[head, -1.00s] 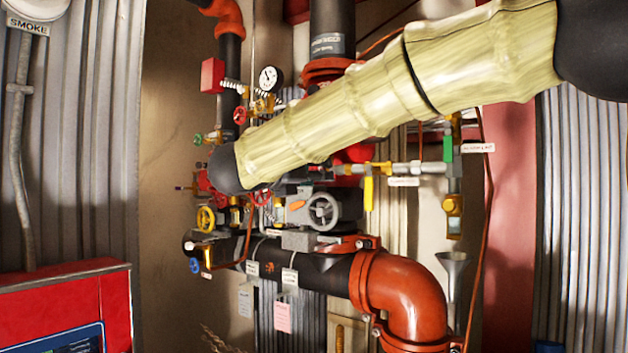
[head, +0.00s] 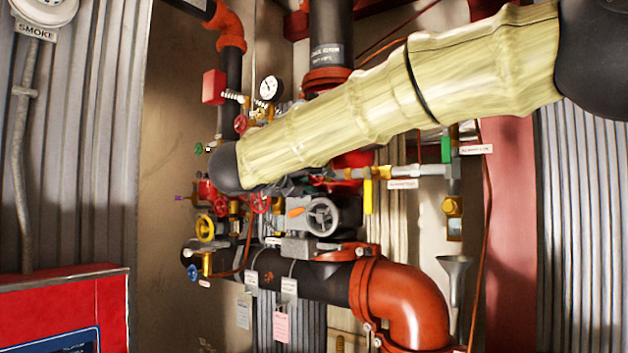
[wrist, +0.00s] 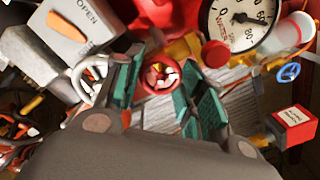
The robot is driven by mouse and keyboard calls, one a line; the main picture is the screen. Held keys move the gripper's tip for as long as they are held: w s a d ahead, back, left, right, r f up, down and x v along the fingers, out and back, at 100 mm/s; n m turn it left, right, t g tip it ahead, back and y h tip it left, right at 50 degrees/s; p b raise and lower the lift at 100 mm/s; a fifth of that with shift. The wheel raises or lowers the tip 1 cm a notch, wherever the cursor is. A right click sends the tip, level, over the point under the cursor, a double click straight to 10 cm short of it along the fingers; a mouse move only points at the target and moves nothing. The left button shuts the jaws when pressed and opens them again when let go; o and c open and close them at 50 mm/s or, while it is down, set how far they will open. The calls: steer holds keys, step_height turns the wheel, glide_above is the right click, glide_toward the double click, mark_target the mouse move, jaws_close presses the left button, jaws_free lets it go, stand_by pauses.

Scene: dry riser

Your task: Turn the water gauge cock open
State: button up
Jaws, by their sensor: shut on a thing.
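In the wrist view, my gripper (wrist: 165,84) has its green-padded fingers on either side of a small red round handle (wrist: 161,73), and it is shut on it. I cannot tell whether this handle is the water gauge cock, and no marking on it is readable. A white-faced water gauge (wrist: 241,20) is just above and to the right of my fingers; its lettering is partly readable. In the head view, a round gauge (head: 270,88) stands above my arm. My gripper is hidden there behind the forearm and the pipework.
A grey box marked OPEN (wrist: 72,26) with an orange pointer is left of my fingers. In the head view, a black pipe (head: 310,280) with an orange elbow (head: 404,300) runs below my arm.

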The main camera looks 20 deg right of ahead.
steer(key=shift+f, duration=0.1)
stand_by(0.3)
steer(key=o, duration=1)
steer(key=v, duration=1.2)
